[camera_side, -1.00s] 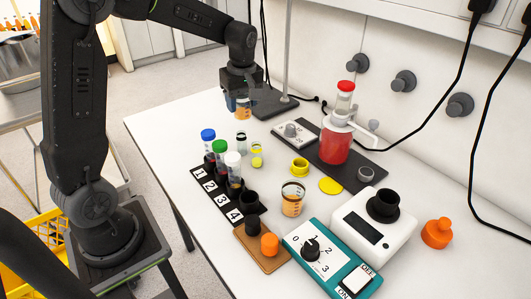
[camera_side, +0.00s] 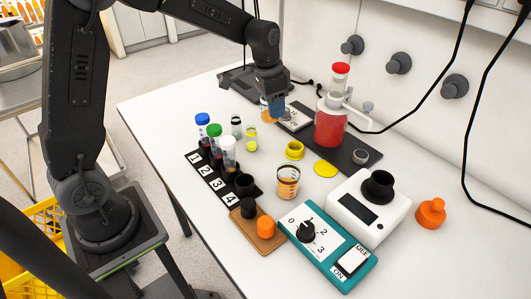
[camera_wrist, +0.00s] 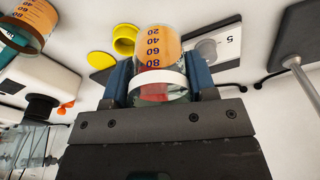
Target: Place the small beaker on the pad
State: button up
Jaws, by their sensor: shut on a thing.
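My gripper (camera_side: 272,108) is shut on the small beaker (camera_side: 265,114), a clear glass with orange liquid. In the wrist view the beaker (camera_wrist: 155,50) sits between two blue fingers, with dark graduation numbers and a white band showing. My gripper holds it at the far part of the white table, just left of a white plate with a grey knob (camera_side: 294,117). That plate also shows in the wrist view (camera_wrist: 222,42), marked 5. I cannot tell for certain which of these is the pad.
A red-filled bottle (camera_side: 330,122) stands on the dark mat. A yellow ring (camera_side: 294,151), a larger beaker (camera_side: 288,182) and small vials (camera_side: 236,126) stand nearer. Capped tubes (camera_side: 214,138) stand in a numbered black rack (camera_side: 208,172).

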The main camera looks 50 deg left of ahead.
jog(key=s+a+r+n, duration=0.1)
jog(key=s+a+n, duration=0.15)
jog(key=a, duration=0.35)
jog(key=s+a+r+n, duration=0.1)
jog(key=a+r+n, duration=0.15)
jog(key=a, duration=0.25)
jog(key=shift+y, duration=0.3)
jog(key=w+d+f, duration=0.2)
jog(key=d, duration=0.1)
jog(key=w+d+f, duration=0.2)
jog(key=d+f, duration=0.1)
jog(key=w+d+f, duration=0.1)
jog(key=d+f, duration=0.1)
jog(key=d, duration=0.1)
jog(key=shift+w+f, duration=0.4)
jog(key=shift+f, duration=1.95)
jog(key=shift+f, duration=0.1)
jog(key=o, duration=1)
